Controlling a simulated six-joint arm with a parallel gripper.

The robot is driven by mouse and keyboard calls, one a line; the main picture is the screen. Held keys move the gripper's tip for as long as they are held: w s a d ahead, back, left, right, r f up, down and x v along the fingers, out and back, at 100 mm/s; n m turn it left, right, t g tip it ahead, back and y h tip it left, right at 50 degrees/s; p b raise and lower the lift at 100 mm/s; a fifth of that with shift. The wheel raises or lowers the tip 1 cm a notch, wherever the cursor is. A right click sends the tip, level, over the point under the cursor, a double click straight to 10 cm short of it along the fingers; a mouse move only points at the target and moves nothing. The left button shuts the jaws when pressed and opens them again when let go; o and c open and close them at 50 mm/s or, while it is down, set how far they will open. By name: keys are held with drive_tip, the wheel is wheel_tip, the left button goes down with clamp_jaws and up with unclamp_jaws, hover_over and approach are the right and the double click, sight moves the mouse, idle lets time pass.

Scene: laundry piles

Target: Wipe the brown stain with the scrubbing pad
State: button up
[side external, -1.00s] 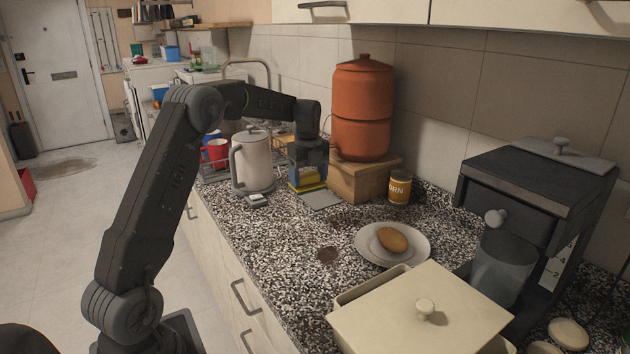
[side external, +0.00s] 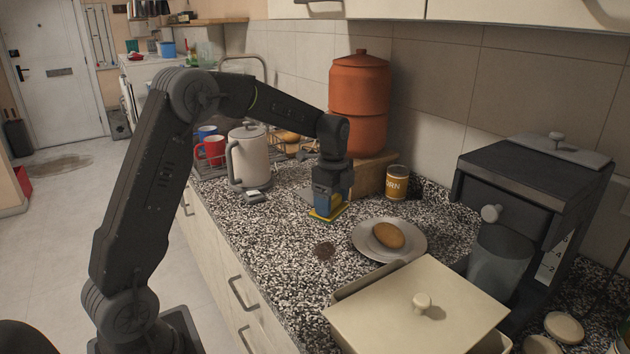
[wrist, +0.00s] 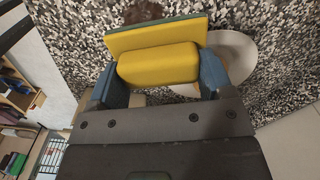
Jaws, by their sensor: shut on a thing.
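The brown stain (side external: 324,250) is a small dark round patch on the speckled worktop, left of the plate. It also shows at the top of the wrist view (wrist: 143,12), partly covered by the pad. The scrubbing pad (wrist: 157,62) is a yellow sponge with a green scrubbing face turned away from the wrist camera. My gripper (side external: 331,200) is shut on the pad, with blue fingers at its two sides. In the side view the pad is low over the worktop, just behind the stain. I cannot tell whether it touches the worktop.
A white plate (side external: 416,247) with a potato-like item (side external: 389,235) is right of the stain. A lidded cream box (side external: 375,318) is in front. A kettle (side external: 250,158), terracotta water filter (side external: 358,105) and yellow can (side external: 396,183) stand behind. The worktop left of the stain is clear.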

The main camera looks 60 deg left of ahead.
sight(340, 267)
drive_tip(key=s+d+f+n, duration=0.1)
drive_tip(key=s+d+n, duration=0.25)
drive_tip(key=d, duration=0.45)
drive_tip(key=shift+w+a+f, duration=0.1)
drive_tip(key=shift+w+f, duration=0.05)
drive_tip(key=shift+f, duration=1.85)
drive_tip(key=shift+w+f, duration=0.1)
drive_tip(key=shift+f, duration=1.9)
drive_tip(key=shift+a+f, duration=0.2)
drive_tip(key=shift+a, duration=0.5)
drive_tip(key=shift+c, duration=0.4)
drive_tip(key=shift+a, duration=4.2)
drive_tip(key=shift+d, duration=5)
drive_tip(key=shift+a+r, duration=0.1)
drive_tip(key=shift+r, duration=4)
